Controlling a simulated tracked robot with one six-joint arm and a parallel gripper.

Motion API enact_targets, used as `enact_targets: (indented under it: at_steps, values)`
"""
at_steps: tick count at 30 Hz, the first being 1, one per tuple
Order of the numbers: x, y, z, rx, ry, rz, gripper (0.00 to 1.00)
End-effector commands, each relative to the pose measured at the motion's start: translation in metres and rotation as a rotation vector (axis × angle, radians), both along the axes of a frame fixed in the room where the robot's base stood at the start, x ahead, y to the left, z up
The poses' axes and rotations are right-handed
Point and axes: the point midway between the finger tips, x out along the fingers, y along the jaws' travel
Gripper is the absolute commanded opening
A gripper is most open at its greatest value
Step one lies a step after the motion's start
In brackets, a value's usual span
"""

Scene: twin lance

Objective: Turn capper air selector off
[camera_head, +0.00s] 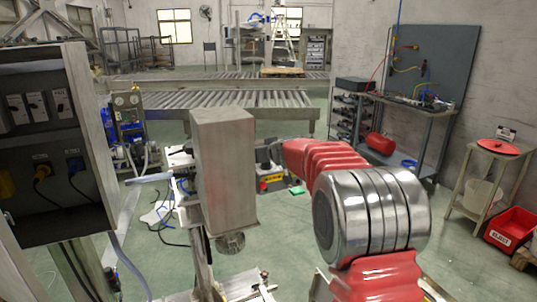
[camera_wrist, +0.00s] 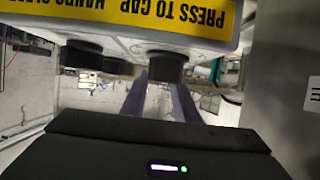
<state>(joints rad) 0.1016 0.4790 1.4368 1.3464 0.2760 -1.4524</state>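In the wrist view, the capper's pale housing (camera_wrist: 200,48) carries a yellow label (camera_wrist: 150,14) reading "PRESS TO CAP". Dark round knobs or buttons show below it: one at the left (camera_wrist: 82,55) and one near the middle (camera_wrist: 165,66). I cannot tell which of them, if any, is the air selector, and no position mark is readable. My gripper (camera_wrist: 160,98) has two grey fingers with a gap between them, just below the middle knob in the picture. No clear contact shows. In the head view, my gripper is hidden; the grey capper box (camera_head: 223,170) stands beside my red arm.
An electrical cabinet (camera_head: 45,150) with switches and plugs stands close at the left. A roller conveyor (camera_head: 250,100) runs behind. A workbench (camera_head: 420,112) and a red reject bin (camera_head: 511,230) are at the right. A grey panel (camera_wrist: 285,90) edges the wrist view's right.

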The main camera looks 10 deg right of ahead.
Motion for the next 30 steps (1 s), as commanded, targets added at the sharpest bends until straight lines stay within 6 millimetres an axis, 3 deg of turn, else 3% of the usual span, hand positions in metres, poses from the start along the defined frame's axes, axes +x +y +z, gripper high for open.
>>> enact_targets:
  at_steps: [30]
  values:
    - [-0.109,-0.021,0.044,0.001,-0.001,0.0,0.27]
